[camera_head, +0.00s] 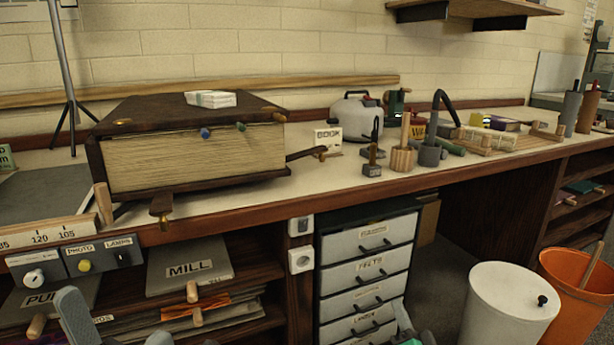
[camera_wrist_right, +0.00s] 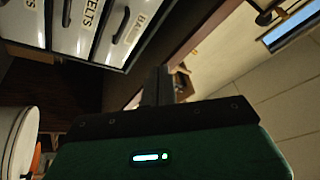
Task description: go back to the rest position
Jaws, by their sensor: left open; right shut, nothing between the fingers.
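My left gripper (camera_head: 92,322) shows only in part at the bottom left edge of the head view, in front of the lower shelves. It is open, and I see nothing held in it. My right gripper (camera_head: 404,326) just enters the head view at the bottom, in front of the drawer unit. In the right wrist view its dark fingers (camera_wrist_right: 158,84) are together and empty, beyond the green gripper body. Most of both grippers lies outside the head view.
Below are drawers (camera_head: 365,270) and shelves with a MILL board (camera_head: 190,270). A white bin (camera_head: 508,305) and an orange bucket (camera_head: 578,295) stand at right.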

